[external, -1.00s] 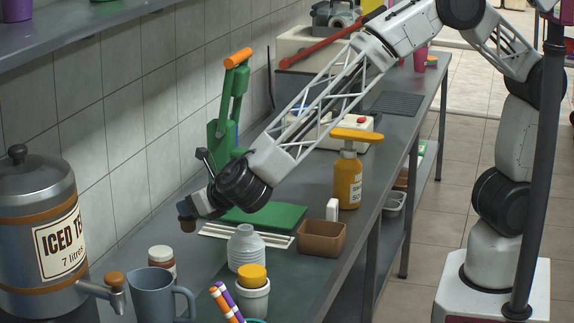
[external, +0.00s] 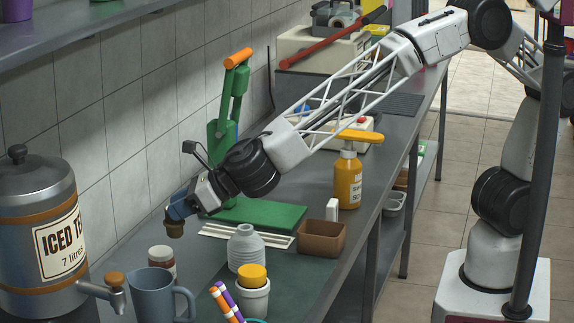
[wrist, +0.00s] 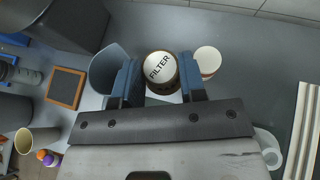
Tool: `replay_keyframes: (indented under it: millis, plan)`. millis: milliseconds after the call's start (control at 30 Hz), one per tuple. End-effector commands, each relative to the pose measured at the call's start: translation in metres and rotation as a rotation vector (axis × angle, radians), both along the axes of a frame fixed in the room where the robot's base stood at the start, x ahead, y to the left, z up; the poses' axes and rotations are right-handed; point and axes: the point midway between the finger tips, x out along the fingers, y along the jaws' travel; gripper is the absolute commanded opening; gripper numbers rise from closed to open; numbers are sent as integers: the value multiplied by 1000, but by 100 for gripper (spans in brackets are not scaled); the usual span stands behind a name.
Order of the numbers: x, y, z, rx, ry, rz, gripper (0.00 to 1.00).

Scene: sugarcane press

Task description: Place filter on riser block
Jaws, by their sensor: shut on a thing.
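My gripper (external: 177,211) is shut on the filter (external: 174,229), a small brown round piece. In the wrist view the filter (wrist: 160,70) shows a white top lettered FILTER, between the blue fingertips (wrist: 160,80). It is held above the counter, over the area behind the grey jug and the white-topped jar. I cannot identify the riser block for certain. A pale patch (wrist: 168,98) shows just under the filter in the wrist view, mostly hidden by the filter and my gripper.
The grey jug (external: 152,290) and white-topped jar (external: 161,259) stand close by, either side of the filter in the wrist view. The iced tea dispenser (external: 40,240) is at left.

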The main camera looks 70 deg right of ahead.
Motion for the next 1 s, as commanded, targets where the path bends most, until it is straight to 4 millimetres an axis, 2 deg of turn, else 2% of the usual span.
replay_keyframes:
  millis: [200, 433, 633, 1000]
  plan:
    - [-19, 28, 17, 1, -1, 87, 15]
    - [-36, 47, 23, -1, 0, 96, 15]
    - [-49, 54, 23, -2, 0, 47, 15]
    - [-72, 55, 18, -5, 0, -123, 15]
